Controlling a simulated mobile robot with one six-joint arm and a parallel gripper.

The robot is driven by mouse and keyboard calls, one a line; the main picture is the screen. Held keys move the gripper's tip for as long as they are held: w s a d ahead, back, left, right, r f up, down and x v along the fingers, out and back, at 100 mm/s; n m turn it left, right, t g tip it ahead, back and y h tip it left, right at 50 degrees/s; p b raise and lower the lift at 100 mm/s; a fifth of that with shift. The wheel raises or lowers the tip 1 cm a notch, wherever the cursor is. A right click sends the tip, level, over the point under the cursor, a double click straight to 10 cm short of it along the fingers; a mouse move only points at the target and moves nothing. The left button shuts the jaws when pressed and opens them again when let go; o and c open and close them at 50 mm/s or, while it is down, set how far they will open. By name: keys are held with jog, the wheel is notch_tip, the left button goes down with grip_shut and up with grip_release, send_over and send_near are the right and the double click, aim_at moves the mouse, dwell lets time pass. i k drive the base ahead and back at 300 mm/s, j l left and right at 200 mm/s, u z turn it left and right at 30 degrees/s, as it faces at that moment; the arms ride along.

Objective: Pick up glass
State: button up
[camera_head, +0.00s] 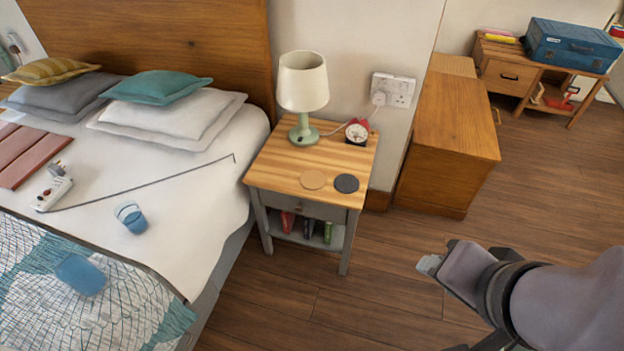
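A small blue see-through glass (132,218) is on the white sheet of the bed (190,225), near the edge of the patterned blanket. It looks tilted or lying over, but I cannot tell for sure. My gripper (430,264) is at the lower right, over the wooden floor and well apart from the glass. Its light tip points left. Its second finger is not clear, so I cannot tell whether it is open or shut. I see nothing held in it.
A blue object (80,274) rests on the blanket. A nightstand (280,172) with a lamp (303,88), clock (357,132) and two coasters stands beside the bed. Floor in front is clear.

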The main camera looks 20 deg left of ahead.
aim_at(127, 213)
jog(key=u, duration=2.2)
jog(key=i+j, duration=0.3)
jog(key=i, duration=0.15)
jog(key=i+j+u, duration=0.1)
jog(key=i+j, duration=0.2)
jog(key=i, duration=0.15)
jog(key=i+j, duration=0.3)
jog(key=i+u, duration=0.05)
jog(key=i, duration=0.05)
